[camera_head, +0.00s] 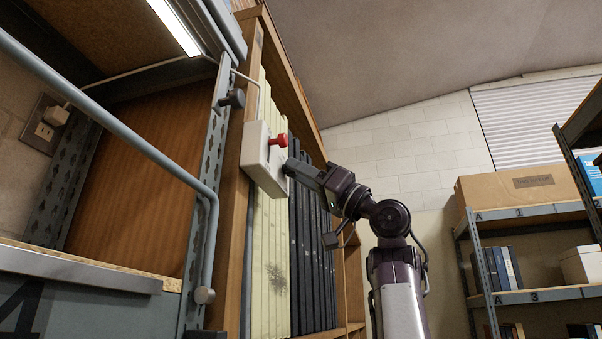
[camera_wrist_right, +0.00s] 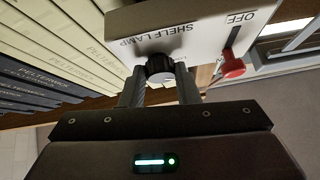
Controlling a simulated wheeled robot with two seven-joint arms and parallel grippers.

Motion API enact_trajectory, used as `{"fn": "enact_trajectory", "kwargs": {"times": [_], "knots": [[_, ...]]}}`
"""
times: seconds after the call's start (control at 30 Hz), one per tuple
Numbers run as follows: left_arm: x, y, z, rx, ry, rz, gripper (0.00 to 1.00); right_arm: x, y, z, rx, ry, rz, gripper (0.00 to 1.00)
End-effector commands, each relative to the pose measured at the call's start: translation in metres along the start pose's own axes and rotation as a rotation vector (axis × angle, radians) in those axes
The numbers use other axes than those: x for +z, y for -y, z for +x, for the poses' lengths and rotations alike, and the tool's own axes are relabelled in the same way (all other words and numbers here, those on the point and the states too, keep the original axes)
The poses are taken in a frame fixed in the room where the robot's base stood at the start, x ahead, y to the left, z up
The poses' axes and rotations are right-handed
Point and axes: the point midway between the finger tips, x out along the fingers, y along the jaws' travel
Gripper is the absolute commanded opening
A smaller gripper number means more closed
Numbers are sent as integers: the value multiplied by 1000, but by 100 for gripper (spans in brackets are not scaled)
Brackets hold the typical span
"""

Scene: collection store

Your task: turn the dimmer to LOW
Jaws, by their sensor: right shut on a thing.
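The white control box (camera_head: 259,165) is fixed to the wooden shelf upright in the head view. It also shows in the right wrist view (camera_wrist_right: 195,40), upside down, marked SHELF LAMP and OFF. The dimmer is the black round knob (camera_wrist_right: 160,66) on its face. My right gripper (camera_head: 290,166) reaches the box from the right. In the right wrist view its two fingers (camera_wrist_right: 161,82) stand either side of the knob, shut on it. The knob's pointer and most of its scale are hidden or too small to read. My left gripper is in neither view.
A red lever (camera_head: 279,141) sticks out of the box close beside my right gripper. Pale and dark binders (camera_head: 297,240) fill the shelf below. A metal rack (camera_head: 520,215) with a cardboard box stands at the right. A grey rail crosses the left side.

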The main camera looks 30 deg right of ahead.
Motion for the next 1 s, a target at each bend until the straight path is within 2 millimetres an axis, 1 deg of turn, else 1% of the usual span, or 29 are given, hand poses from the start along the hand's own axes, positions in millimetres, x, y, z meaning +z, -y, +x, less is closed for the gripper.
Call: {"fn": "enact_trajectory", "kwargs": {"times": [0.07, 0.1, 0.2, 0.23, 0.47, 0.57, 0.67, 0.8, 1.0], "knots": [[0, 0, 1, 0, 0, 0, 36, 4, -1, 0, 1, 9, 0, 6], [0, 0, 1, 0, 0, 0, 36, 4, -1, 0, 1, 9, 0, 34], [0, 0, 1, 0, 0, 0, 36, 3, -1, 0, 1, 7, 1, 47], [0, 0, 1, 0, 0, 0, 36, 3, -1, 0, 1, 6, 1, 49], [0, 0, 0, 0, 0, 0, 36, 2, 0, 0, 1, 3, 1, 49], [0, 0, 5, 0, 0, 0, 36, 2, -1, -5, 1, 2, 1, 49], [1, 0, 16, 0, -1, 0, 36, 5, -2, -18, 2, 1, 1, 49], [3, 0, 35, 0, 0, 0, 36, 6, -2, -43, 2, 1, -1, 49], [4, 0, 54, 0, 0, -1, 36, 5, -1, -70, 2, 3, 0, 49]]}}
